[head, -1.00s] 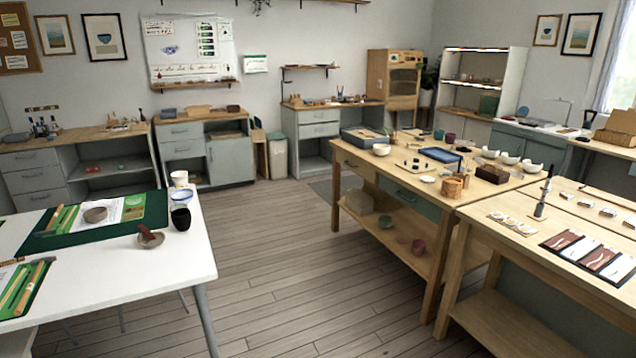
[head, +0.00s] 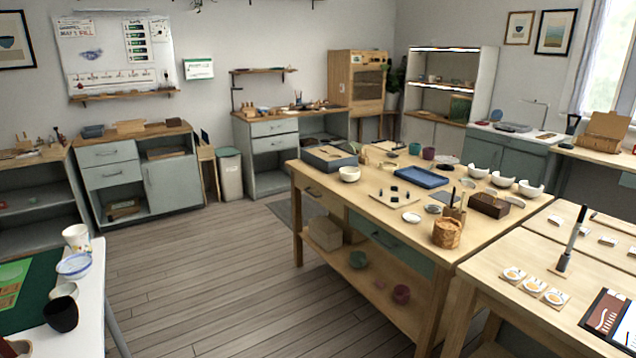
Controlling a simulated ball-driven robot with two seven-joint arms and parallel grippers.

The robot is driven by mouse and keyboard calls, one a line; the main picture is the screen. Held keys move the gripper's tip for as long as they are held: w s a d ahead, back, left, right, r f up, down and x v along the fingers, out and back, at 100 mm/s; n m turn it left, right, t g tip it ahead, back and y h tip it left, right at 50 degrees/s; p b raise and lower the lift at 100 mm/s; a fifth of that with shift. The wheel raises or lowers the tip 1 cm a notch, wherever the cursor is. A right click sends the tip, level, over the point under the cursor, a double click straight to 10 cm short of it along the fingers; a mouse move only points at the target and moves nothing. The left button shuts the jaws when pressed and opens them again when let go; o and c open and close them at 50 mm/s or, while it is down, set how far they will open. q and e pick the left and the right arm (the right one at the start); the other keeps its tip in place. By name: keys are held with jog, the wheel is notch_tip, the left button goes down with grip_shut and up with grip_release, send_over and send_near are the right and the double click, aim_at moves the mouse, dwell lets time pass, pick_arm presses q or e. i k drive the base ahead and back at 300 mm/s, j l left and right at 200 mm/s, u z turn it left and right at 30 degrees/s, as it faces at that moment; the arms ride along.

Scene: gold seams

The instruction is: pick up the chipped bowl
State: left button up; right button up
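Three white bowls stand in a row near the right edge of the wooden worktable (head: 385,212): a far one (head: 476,171), a middle one (head: 502,180) and a near one (head: 529,189). Their rims look uneven, but they are too small to tell which is chipped. Another pale bowl (head: 349,174) stands at the table's left side. A blue-and-white bowl (head: 74,266) sits on the white table at lower left. Neither of my grippers is in view.
The wooden worktable also holds a blue tray (head: 422,177), a dark brown box (head: 489,205) and a wooden cup (head: 447,233). A second wooden table (head: 500,268) stands at right. The plank floor (head: 215,270) between the white table and worktable is clear.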

aim_at(348, 174)
jog(key=i, duration=1.85)
